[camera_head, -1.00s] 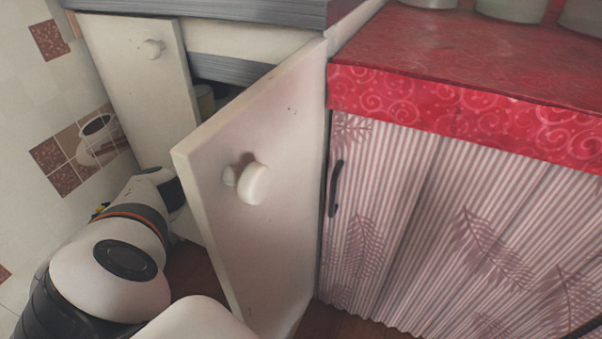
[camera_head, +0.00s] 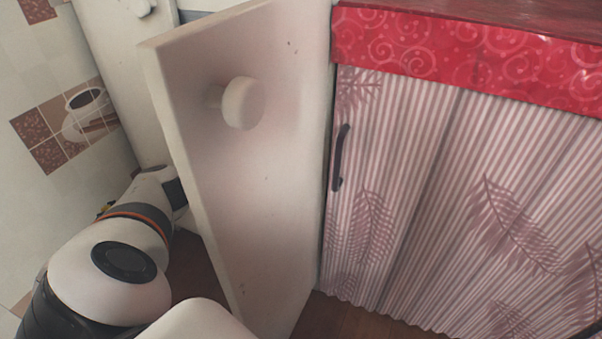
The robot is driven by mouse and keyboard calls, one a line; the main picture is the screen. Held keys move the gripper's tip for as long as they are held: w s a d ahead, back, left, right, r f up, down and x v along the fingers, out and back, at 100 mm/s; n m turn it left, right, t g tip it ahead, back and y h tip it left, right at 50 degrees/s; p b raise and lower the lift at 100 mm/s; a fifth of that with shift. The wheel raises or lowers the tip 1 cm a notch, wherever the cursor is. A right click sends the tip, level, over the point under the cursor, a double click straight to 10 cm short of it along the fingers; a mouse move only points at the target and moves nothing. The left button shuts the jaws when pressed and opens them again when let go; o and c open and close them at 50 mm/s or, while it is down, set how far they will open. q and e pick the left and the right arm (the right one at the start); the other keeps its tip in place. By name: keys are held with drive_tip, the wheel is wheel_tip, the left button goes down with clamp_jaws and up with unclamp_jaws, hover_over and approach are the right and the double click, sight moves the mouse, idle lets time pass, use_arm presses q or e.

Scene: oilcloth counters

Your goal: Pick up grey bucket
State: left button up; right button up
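No grey bucket shows in the head view. My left arm comes in from the lower left and reaches behind an open white cabinet door (camera_head: 255,190). The door hides the end of that arm, so my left gripper is out of sight. My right gripper is not in the picture either. The inside of the cabinet is hidden behind the door.
The open door has a round white knob (camera_head: 243,103). A second white door (camera_head: 110,60) stands at the upper left beside the tiled wall (camera_head: 40,70). A striped pink curtain-like front (camera_head: 430,200) with a dark handle (camera_head: 340,157) lies right, under a red oilcloth counter (camera_head: 460,50).

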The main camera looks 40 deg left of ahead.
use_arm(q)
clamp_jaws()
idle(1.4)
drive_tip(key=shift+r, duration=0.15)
